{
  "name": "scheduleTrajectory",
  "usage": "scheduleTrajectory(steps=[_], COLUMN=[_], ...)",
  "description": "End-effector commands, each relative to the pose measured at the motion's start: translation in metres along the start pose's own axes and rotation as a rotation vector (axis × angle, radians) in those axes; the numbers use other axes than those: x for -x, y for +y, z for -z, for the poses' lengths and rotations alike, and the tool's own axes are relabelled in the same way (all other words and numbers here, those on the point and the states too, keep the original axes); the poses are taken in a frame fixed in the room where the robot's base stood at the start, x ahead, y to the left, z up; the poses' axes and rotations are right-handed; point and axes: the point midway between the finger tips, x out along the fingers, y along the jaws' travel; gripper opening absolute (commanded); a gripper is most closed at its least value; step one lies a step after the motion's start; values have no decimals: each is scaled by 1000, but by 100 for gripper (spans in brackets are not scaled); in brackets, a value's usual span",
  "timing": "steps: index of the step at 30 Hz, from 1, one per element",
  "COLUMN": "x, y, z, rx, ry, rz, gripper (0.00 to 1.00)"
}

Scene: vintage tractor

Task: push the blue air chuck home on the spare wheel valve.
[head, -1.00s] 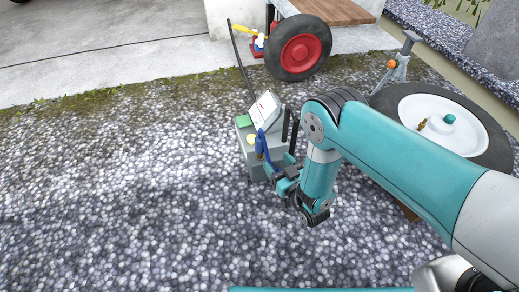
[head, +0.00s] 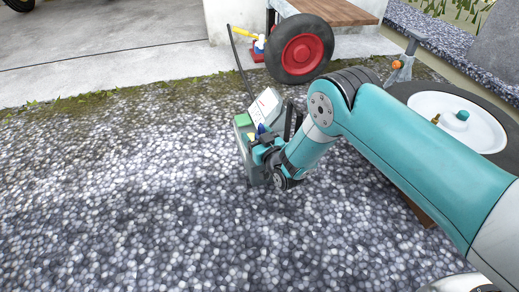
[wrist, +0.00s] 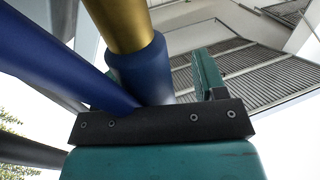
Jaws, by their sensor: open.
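The blue air chuck (wrist: 142,72) with its brass end (wrist: 125,20) fills much of the wrist view, just in front of my gripper's palm. In the head view only a bit of its blue (head: 261,128) shows at the grey stand. My gripper (head: 260,152) is at the stand's near side, its jaws open. One teal finger (wrist: 207,75) shows right of the chuck in the wrist view; the other is hidden behind the blue parts. I cannot tell whether a finger touches the chuck. The spare wheel (head: 490,150) lies flat at the right, its brass valve (head: 435,118) upright on the white disc.
The grey stand (head: 243,150) carries a tilted white panel (head: 266,105) and a green block (head: 242,119). A teal knob (head: 462,115) sits beside the valve. A grey jack stand (head: 405,60) is behind the spare wheel. The gravel at left and front is clear.

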Motion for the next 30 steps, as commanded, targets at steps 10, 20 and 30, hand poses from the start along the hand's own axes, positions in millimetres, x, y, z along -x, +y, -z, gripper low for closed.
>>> scheduleTrajectory(steps=[10, 20, 30], x=[-1, -1, -2], y=[5, 5, 5], z=[1, 1, 29], rx=[-3, -2, -3], ry=[-1, 0, 2], rz=[-7, -8, -7], gripper=[39, 9, 9])
